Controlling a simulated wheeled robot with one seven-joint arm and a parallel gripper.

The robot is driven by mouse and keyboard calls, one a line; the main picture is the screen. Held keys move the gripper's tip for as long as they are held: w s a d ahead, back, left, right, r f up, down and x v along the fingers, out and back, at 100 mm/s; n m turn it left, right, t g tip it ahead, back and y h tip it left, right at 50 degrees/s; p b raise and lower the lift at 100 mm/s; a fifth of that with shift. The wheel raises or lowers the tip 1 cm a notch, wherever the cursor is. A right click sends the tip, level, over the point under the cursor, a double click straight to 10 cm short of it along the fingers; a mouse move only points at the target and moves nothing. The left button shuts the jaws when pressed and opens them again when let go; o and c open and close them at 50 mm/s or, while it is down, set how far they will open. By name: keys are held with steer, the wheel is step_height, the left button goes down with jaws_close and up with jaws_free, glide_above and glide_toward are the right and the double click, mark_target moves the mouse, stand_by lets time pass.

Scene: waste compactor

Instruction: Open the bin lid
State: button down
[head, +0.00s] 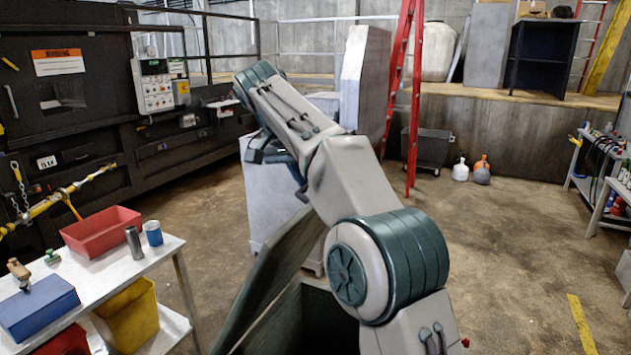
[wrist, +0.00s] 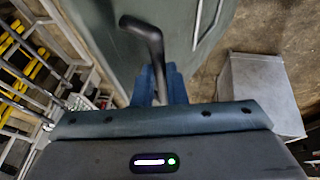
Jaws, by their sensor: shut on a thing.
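The bin (head: 312,318) is dark green and stands low at the front centre of the head view, partly hidden by my arm. Its lid (head: 275,275) is raised and tilted at the bin's left side, and the dark inside shows beside it. In the wrist view the lid (wrist: 110,45) fills the upper middle as a green panel with a dark bent handle (wrist: 147,32). My gripper (wrist: 160,83) has blue fingers shut on the handle. The arm hides the handle in the head view.
A metal table (head: 165,253) with a red tray (head: 101,231) and a blue box (head: 40,305) stands at left. Pale blocks (head: 268,200) stand behind the bin. A red ladder (head: 400,80) rises behind the arm. The floor at right is mostly clear.

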steer(key=shift+w+a+f, duration=0.15)
steer(key=shift+a+f, duration=0.35)
steer(key=shift+a, duration=0.2)
steer(key=c, duration=1.5)
jaws_free()
steer(key=shift+w+a, duration=0.1)
steer(key=shift+a, duration=0.05)
steer(key=shift+o, duration=0.2)
steer(key=s+a+r, duration=0.3)
steer(key=s+a, duration=0.5)
steer(key=a, duration=0.2)
steer(key=shift+a, duration=0.1)
